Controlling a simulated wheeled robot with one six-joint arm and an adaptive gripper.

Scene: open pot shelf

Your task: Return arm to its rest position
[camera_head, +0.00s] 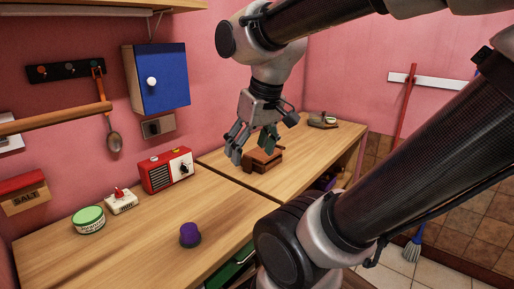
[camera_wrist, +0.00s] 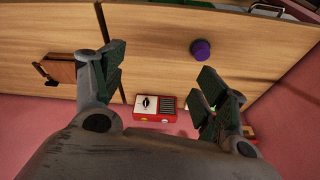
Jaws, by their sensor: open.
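My gripper (camera_head: 252,143) hangs from my raised arm above the wooden counter (camera_head: 150,240), in front of the pink wall. Its fingers are spread apart and hold nothing. In the wrist view my gripper (camera_wrist: 155,90) shows both dark-padded fingers wide apart, with the counter (camera_wrist: 150,60) behind them. My arm's thick dark link crosses the right side of the head view and hides part of the counter and floor.
On the counter are a purple knob-like object (camera_head: 190,235), a red radio (camera_head: 167,170), a green-lidded tin (camera_head: 88,219), a white timer (camera_head: 121,201) and a brown wooden box (camera_head: 263,160). A blue cabinet (camera_head: 163,78) hangs on the wall. A broom (camera_head: 412,248) stands right.

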